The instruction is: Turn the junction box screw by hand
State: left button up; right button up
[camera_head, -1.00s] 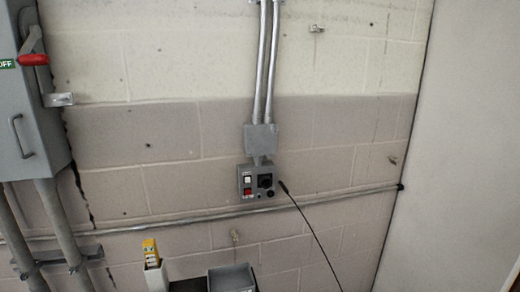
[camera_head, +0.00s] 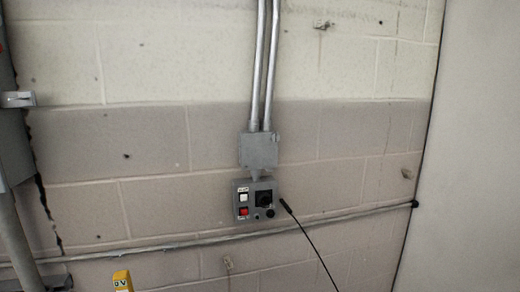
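A square grey junction box (camera_head: 259,150) is fixed to the block wall at the lower end of two vertical metal conduits. Its screw is too small to make out. A grey control box (camera_head: 254,199) is mounted just below it, with a white switch, a red switch and a black knob (camera_head: 264,198). Neither of my grippers is in the view.
A thin black cable (camera_head: 312,243) with a thicker tip hangs right of the control box. A horizontal pipe (camera_head: 160,247) runs along the wall below. A yellow device (camera_head: 122,280) shows at the bottom edge. Part of a grey cabinet (camera_head: 10,140) is at the left edge.

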aim_at(275, 138)
jog(key=u, duration=0.1)
jog(key=k, duration=0.4)
jog(key=u, duration=1.05)
